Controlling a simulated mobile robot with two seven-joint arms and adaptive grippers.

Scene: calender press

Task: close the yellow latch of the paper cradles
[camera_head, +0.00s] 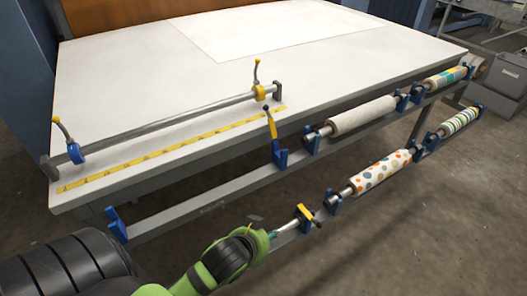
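An upper yellow latch (271,124) with a dark tip stands up, swung open, on an empty blue cradle (280,156) at the table's front side. A lower yellow latch (306,213) sits slanted on another blue cradle (303,223) on the lower bar; I cannot tell whether it is closed. My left gripper (264,227) is at the end of the green and black arm, just left of and below the lower latch. My own wrist hides most of it, so its opening does not show. My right gripper is out of view.
Paper rolls lie in blue cradles on two levels: white (362,115), colourful (445,77), dotted (380,171) and striped (458,122). The white table (180,75) carries a metal rail (170,122) with yellow-knobbed levers and a yellow ruler (180,146). Floor is open at lower right.

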